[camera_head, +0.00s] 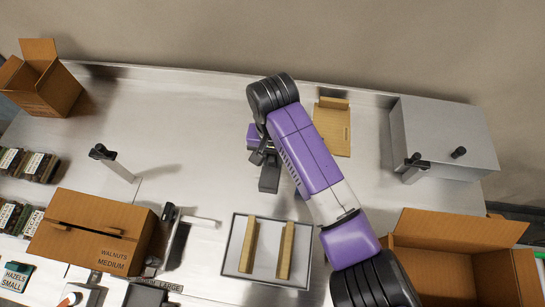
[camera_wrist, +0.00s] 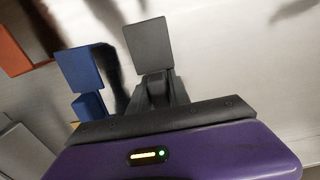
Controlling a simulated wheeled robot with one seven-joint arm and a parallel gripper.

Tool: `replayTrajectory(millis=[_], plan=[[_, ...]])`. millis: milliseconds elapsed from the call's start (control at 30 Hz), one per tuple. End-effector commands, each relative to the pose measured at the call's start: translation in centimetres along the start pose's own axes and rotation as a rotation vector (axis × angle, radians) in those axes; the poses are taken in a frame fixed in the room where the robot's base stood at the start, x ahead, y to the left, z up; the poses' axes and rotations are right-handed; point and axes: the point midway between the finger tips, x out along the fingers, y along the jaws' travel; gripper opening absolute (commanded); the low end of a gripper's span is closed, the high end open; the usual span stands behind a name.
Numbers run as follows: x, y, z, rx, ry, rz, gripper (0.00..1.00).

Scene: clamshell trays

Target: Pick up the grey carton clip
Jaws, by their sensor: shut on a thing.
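The grey carton clip (camera_wrist: 148,42) is a flat-faced dark grey piece at the tips of my gripper (camera_wrist: 157,88) in the wrist view. My gripper is shut on it. In the head view my gripper (camera_head: 267,160) hangs over the middle of the steel table, and the grey clip (camera_head: 269,180) shows below its fingers. I cannot tell how high the clip is above the table. The gripper hides part of the clip.
In the wrist view a blue piece (camera_wrist: 78,69) and an orange piece (camera_wrist: 20,42) lie left of the clip. A tray (camera_head: 233,248) with two tan strips, a closed walnuts carton (camera_head: 85,225), an open carton (camera_head: 440,255) and a grey metal box (camera_head: 445,130) stand around.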

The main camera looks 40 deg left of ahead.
Motion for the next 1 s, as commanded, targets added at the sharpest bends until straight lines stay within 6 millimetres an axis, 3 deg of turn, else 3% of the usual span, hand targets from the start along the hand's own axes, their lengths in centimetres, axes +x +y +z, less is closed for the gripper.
replayTrajectory(millis=[167, 367, 567, 800, 1000], plan=[[-0.3, 0.0, 0.0, 0.000, 0.001, 0.000, 0.00], [-2.1, -0.1, -0.1, -0.001, 0.003, -0.001, 0.00], [-5.7, 0.0, -0.1, 0.000, 0.004, -0.001, 0.00], [-11.8, 0.1, -0.2, 0.000, 0.004, 0.001, 0.00], [-15.7, 0.1, -0.1, 0.000, 0.004, 0.003, 0.00]])
